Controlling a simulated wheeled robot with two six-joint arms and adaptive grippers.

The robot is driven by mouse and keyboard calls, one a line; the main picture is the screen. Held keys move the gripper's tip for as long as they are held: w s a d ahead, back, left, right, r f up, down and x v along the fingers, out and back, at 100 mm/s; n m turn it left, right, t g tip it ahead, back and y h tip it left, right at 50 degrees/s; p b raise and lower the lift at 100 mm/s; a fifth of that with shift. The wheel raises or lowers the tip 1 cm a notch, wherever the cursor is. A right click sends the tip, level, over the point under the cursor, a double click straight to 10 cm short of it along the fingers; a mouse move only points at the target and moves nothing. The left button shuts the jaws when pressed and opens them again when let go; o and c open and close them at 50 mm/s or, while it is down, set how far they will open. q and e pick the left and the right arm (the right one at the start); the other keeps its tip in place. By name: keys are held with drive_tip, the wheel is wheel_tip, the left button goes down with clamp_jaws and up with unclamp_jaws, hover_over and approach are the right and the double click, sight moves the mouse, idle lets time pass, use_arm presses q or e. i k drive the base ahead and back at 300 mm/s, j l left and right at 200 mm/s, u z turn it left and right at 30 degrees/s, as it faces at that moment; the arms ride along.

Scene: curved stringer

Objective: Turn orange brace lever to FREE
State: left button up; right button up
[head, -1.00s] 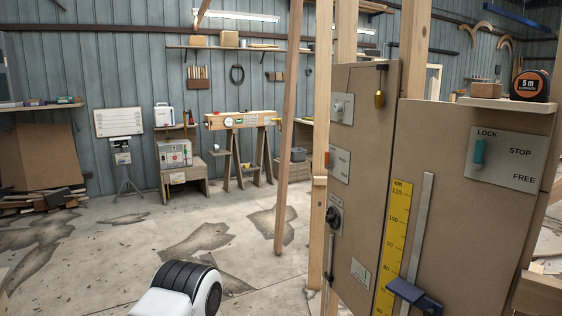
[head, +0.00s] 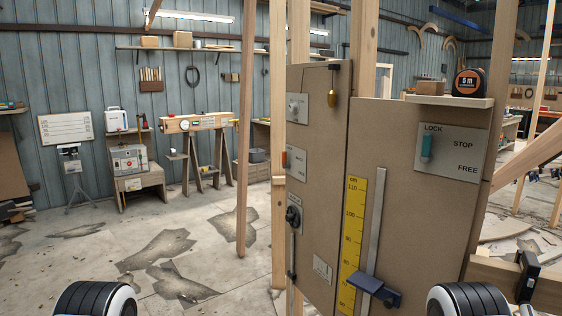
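A small orange lever (head: 285,160) shows edge-on at the left edge of a grey plate (head: 297,163) on the left face of the brown panel; the plate's lettering is too small to read. Neither gripper is in view. Only rounded black-and-white parts of my arms show at the bottom left and bottom right, apart from the panel.
A yellow cm scale (head: 354,230) and a metal rail with a blue slider (head: 374,291) run down the panel. A shelf (head: 450,101) holds a tape measure (head: 468,83). Wooden posts (head: 278,150) stand close to the panel's left edge. Cracked floor (head: 110,240) lies open at left.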

sight(285, 165)
drive_tip(key=i+j+u, duration=0.6)
drive_tip(key=i+u, duration=0.15)
drive_tip(key=i, duration=0.25)
drive_tip(key=i+j+u, duration=0.1)
drive_tip(key=i+u, duration=0.3)
drive_tip(key=i, duration=0.15)
drive_tip(key=i+j+z, duration=0.1)
drive_tip(key=i+z, duration=0.15)
drive_tip(key=i, duration=0.3)
drive_tip(key=i+j+z, duration=0.3)
drive_tip(key=i, duration=0.2)
drive_tip(key=i+j+z, duration=0.25)
drive_tip(key=i, duration=0.25)
drive_tip(key=i+j+z, duration=0.25)
drive_tip(key=z, duration=0.15)
drive_tip(key=i+j+z, duration=0.55)
drive_tip(key=j+z, duration=0.3)
drive_tip(key=i+j+z, duration=0.15)
drive_tip(key=j+z, duration=0.25)
